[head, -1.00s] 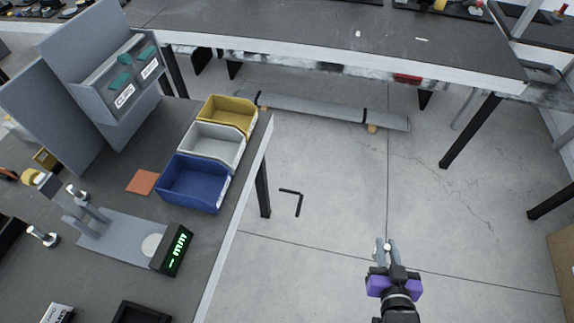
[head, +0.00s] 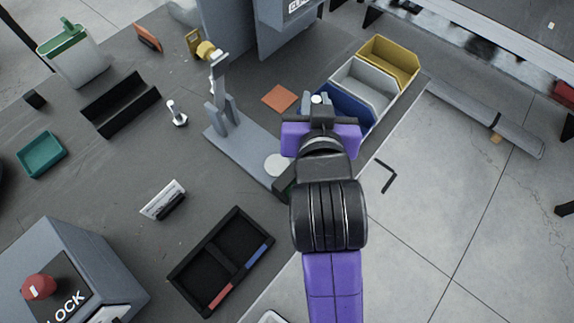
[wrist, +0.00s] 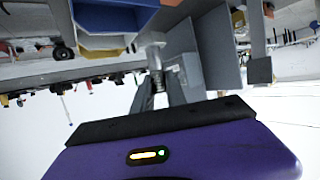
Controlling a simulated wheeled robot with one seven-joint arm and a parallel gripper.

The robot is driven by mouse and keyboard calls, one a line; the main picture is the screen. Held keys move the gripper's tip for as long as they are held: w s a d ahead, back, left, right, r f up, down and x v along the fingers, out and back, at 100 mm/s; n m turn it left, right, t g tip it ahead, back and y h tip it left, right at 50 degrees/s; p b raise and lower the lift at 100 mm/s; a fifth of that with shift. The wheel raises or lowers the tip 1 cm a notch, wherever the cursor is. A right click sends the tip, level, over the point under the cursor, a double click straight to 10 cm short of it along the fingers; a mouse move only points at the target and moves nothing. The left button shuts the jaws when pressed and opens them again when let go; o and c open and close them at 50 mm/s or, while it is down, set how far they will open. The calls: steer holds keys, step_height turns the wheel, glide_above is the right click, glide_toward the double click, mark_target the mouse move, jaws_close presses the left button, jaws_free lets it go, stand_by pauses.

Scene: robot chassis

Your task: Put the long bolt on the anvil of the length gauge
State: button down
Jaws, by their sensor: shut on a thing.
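My gripper (head: 318,103) is shut on a metal bolt, whose round head (head: 317,99) shows between the fingers in the head view. In the wrist view the bolt (wrist: 155,58) sticks out past the fingertips; its full length is hard to judge. The length gauge (head: 238,148) has a grey base plate, upright grey posts and a pale round disc (head: 277,165); I cannot tell for sure which part is the anvil. My gripper is right of the posts, apart from them. My wrist hides part of the gauge's display end.
Another bolt (head: 177,114) stands on the table left of the gauge. The blue bin (head: 342,101), white bin (head: 365,85) and yellow bin (head: 390,60) sit beyond my gripper. An orange square (head: 280,98) lies between gauge and bins. A black divided tray (head: 218,262) is in front.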

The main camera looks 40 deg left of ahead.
steer(key=s+a+r+n+g+y, duration=0.1)
steer(key=s+a+r+n, duration=0.1)
steer(key=s+a+r, duration=0.25)
steer(key=f, duration=0.6)
steer(key=f+b, duration=0.1)
steer(key=f, duration=0.6)
steer(key=a+f+b, duration=0.1)
steer(key=f, duration=0.6)
steer(key=shift+s, duration=0.4)
steer(key=shift+b, duration=0.3)
steer(key=shift+f, duration=0.1)
steer(key=c, duration=1.3)
jaws_free()
steer(key=shift+c, duration=0.2)
